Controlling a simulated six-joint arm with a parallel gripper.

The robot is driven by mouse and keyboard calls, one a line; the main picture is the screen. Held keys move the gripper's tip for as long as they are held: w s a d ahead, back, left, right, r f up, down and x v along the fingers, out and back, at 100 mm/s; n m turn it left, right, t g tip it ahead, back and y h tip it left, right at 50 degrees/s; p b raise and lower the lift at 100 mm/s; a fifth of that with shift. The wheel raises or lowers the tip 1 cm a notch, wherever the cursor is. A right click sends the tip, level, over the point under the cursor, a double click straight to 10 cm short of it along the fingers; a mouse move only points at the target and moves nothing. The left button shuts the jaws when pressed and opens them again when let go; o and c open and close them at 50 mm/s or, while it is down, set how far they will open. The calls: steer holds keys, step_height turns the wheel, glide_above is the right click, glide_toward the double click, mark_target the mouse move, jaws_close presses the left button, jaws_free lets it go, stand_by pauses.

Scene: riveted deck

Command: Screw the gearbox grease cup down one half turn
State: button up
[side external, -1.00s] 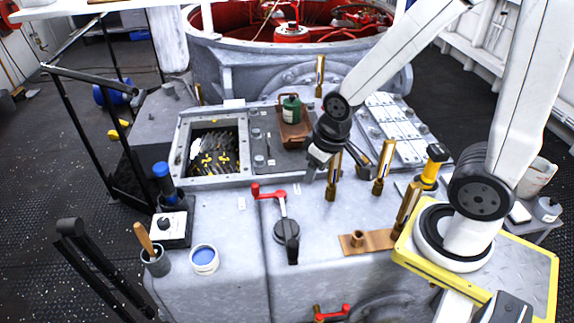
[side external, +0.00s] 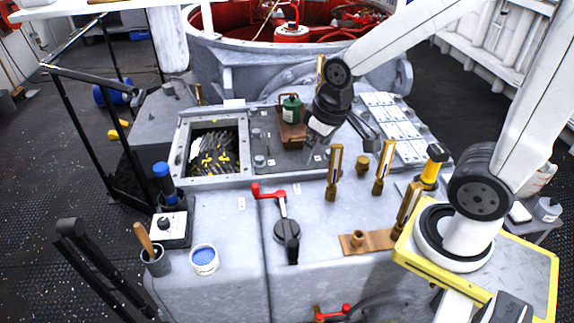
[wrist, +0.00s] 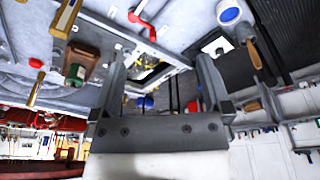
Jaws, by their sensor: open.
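A short brass cup-like fitting (side external: 362,165) stands on the grey gearbox top between two upright brass-coloured handles; it looks like the grease cup. Another small brass fitting (side external: 357,238) sits on a copper-coloured plate nearer the front, so I cannot be fully sure which is the cup. My gripper (side external: 312,153) hangs over the gearbox top, to the left of the first fitting and apart from it. In the wrist view my gripper (wrist: 163,75) shows two spread fingers with nothing between them. I cannot make out the cup in the wrist view.
An open hatch (side external: 183,150) with gears lies left. A green can (side external: 291,107) in a brown tray stands behind my gripper. Upright brass handles (side external: 334,172), a red-handled crank (side external: 268,191) and a yellow-black tool (side external: 433,165) stand around.

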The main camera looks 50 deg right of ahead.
steer(key=w+d+r, duration=0.1)
steer(key=w+d, duration=0.4)
steer(key=d, duration=0.4)
steer(key=n+g, duration=0.2)
steer(key=g, duration=0.1)
glide_above(365, 159)
steer(key=f, duration=0.2)
step_height(365, 159, down, 19)
steer(key=shift+a+f, duration=0.1)
steer(key=shift+a, duration=0.05)
steer(key=shift+f, duration=0.45)
steer(key=shift+f, duration=0.1)
steer(key=shift+f, duration=3.75)
steer(key=shift+c, duration=0.2)
